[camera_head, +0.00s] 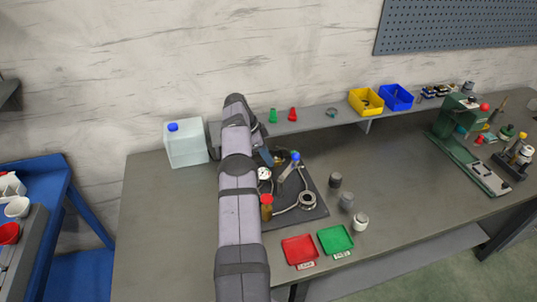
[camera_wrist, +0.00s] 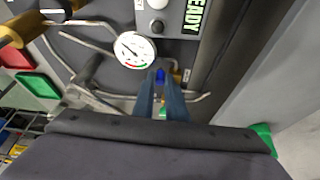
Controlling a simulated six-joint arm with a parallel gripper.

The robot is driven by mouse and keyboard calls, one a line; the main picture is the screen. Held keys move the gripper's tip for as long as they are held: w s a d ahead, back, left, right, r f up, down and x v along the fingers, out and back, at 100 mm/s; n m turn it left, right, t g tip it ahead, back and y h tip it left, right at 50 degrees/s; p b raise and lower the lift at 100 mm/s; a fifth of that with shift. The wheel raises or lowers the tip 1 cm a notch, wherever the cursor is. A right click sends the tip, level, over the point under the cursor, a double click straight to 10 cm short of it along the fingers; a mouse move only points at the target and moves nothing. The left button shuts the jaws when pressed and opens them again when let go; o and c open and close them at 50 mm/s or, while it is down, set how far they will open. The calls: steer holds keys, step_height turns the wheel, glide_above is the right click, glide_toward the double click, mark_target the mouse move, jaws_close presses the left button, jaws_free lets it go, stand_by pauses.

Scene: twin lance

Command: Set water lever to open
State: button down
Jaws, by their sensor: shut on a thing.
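My gripper (camera_wrist: 160,82) reaches down to the pipework beside the gauge in the wrist view. Its two blue-grey fingers are close together, shut on a small blue piece (camera_wrist: 160,74) that looks like the water lever's handle. The fingers hide most of this piece, and I cannot tell which way the lever points. A thin metal pipe (camera_wrist: 196,97) runs by the fingertips. In the head view my arm hides much of the gripper and the lever.
A white round gauge (camera_wrist: 135,50) is close to the fingers, also in the head view (camera_head: 264,174). A grey box with a "READY" display (camera_wrist: 195,16) stands beyond it. A brass part (camera_wrist: 14,32) is at upper left. Red (camera_head: 299,250) and green (camera_head: 335,239) trays lie at the table front.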

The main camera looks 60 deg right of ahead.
steer(key=shift+p, duration=0.35)
stand_by(0.4)
steer(key=c, duration=1.8)
jaws_free()
steer(key=shift+o, duration=0.2)
steer(key=shift+d+f+n+b, duration=0.15)
steer(key=shift+n+b, duration=0.15)
steer(key=shift+b, duration=1.1)
